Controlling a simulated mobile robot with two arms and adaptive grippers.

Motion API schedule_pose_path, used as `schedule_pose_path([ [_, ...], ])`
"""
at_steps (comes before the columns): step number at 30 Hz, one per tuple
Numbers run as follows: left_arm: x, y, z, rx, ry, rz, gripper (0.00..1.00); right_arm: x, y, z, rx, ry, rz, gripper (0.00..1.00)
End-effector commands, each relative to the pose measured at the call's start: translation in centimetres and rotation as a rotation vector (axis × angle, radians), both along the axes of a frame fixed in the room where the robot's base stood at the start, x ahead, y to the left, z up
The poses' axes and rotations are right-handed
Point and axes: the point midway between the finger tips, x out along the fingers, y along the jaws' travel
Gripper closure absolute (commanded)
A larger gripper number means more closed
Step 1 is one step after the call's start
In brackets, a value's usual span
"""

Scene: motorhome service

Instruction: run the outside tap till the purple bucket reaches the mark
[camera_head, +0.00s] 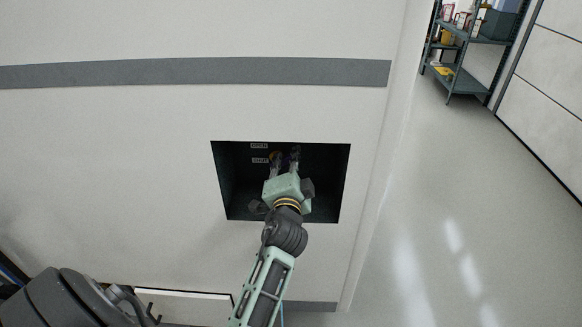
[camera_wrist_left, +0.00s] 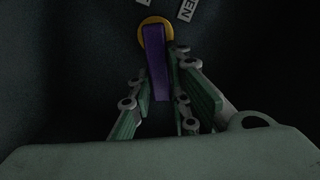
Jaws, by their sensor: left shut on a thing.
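My left gripper (camera_head: 285,160) reaches into a dark square recess (camera_head: 230,180) in the pale wall. In the left wrist view its fingers (camera_wrist_left: 163,88) are shut on a purple tap lever (camera_wrist_left: 157,62), one finger on each side. The lever runs out from a round brass-yellow hub (camera_wrist_left: 150,27). In the head view the lever is mostly hidden by my fingers. The purple bucket, its mark and any water are not in view. My right gripper is not in view.
Two small white labels are on the recess's back wall: an OPEN label (camera_head: 259,146) above another label (camera_head: 260,160). The recess walls stand close around my gripper. A grey floor (camera_head: 450,210) lies clear at right, with a stocked shelf rack (camera_head: 470,45) beyond.

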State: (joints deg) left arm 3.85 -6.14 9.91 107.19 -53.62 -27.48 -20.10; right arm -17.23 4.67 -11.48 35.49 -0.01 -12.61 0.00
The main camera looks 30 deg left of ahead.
Motion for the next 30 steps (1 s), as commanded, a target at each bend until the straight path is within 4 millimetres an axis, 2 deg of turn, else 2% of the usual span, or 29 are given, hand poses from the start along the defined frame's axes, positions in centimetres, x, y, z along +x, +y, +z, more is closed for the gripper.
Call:
schedule_pose_path([
  [12,-0.29,0.30,0.30,-0.184,-0.102,0.000,1.00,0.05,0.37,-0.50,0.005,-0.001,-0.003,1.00],
  [29,-0.32,0.35,0.36,-0.210,-0.117,0.000,1.00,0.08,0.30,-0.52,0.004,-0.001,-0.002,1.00],
  [30,-0.33,0.36,0.34,-0.210,-0.117,0.000,0.81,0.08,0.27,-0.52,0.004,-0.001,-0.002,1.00],
])
